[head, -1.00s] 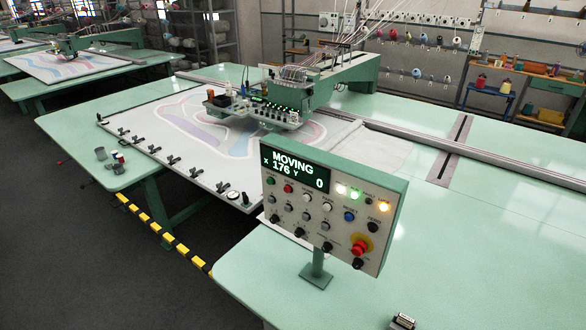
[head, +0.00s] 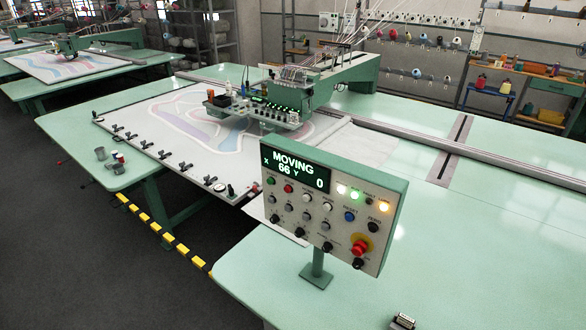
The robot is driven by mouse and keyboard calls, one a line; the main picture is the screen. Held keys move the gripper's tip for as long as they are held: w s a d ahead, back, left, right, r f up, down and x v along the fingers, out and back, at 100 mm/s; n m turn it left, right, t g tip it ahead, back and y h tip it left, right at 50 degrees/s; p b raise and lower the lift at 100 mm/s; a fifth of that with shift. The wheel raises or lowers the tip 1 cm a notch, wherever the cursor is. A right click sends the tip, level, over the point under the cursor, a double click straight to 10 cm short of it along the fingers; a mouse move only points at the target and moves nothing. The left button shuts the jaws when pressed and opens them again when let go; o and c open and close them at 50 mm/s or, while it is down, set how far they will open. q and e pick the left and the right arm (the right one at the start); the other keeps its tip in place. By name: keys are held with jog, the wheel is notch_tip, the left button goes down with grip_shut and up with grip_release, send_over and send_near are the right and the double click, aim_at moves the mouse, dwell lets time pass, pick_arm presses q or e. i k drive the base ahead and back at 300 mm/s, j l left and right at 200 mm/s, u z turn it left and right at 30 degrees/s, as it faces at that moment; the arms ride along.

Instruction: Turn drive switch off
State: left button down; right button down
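The control panel (head: 335,215) stands on a short post at the front of the green table. Its display (head: 301,172) reads MOVING, X 66, Y 0. Below the display are rows of buttons and several black rotary switches (head: 300,233) along the bottom edge. Their labels are too small to read, so I cannot tell which one is the drive switch. A red emergency button (head: 360,247) on a yellow ring sits at the lower right. Neither of my grippers is in view.
The gantry tufting head (head: 262,112) is over a clamped frame with patterned cloth (head: 185,150). A small metal-topped object (head: 402,321) lies at the front. The right part of the table (head: 480,240) is clear.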

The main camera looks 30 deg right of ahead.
aim_at(358, 262)
jog(key=k+z, duration=0.1)
jog(key=z, duration=1.15)
